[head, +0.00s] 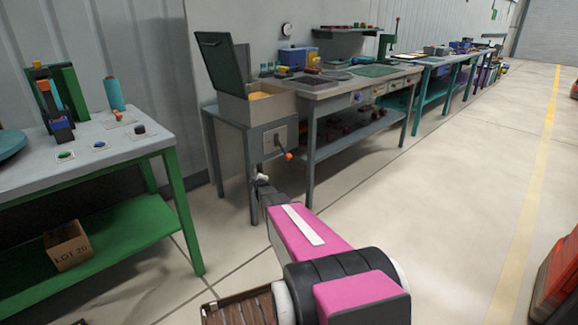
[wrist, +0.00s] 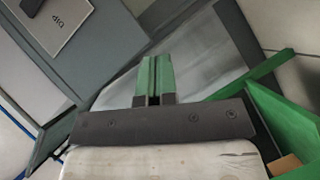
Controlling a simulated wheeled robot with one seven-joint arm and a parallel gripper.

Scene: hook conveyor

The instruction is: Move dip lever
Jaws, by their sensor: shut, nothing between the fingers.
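The dip lever (head: 282,148) is a short dark arm with an orange knob. It slants down to the right from a pale plate on the front of a grey box-like station. In the wrist view a light plate marked DIP (wrist: 62,22) shows at the upper left, on a grey panel; I cannot make out the lever there. My gripper (wrist: 153,65) has green fingers pressed together with nothing between them. In the head view the end of my arm is low in front of the station, left of and below the knob, apart from it.
The station has a raised dark green lid (head: 222,68) and a yellowish inside. A green-legged bench (head: 160,150) stands at the left, with a lot box (head: 68,246) on its lower shelf. A grey workbench (head: 345,90) adjoins the station. Open floor (head: 440,210) lies to the right.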

